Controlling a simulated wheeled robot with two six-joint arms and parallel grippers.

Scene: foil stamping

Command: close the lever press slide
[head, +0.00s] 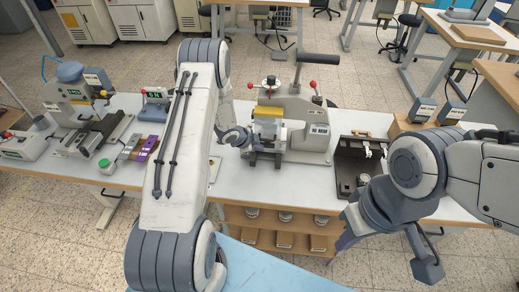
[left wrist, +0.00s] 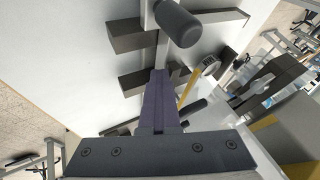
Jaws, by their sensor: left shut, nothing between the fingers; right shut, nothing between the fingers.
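The grey lever press (head: 312,140) stands on the white table in the middle of the head view, with a black-gripped lever (head: 318,59) at its top. Its slide (head: 277,158) shows dark blocks at the front, below a yellow part. In the left wrist view, dark grey bars (left wrist: 130,36) and a dark rounded knob (left wrist: 178,22) show close to the fingers. My left gripper (left wrist: 160,78) is shut and empty, close beside the press's front; I cannot tell whether it touches. My right gripper (head: 346,238) is shut and empty at the table's front edge, away from the press.
Another press (head: 80,105) stands at the left, with purple and grey pieces (head: 143,148) near it. A dark tray fixture (head: 350,165) lies right of the lever press. Shelves (head: 285,235) hold round and flat parts below the table. My left arm hides part of the table.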

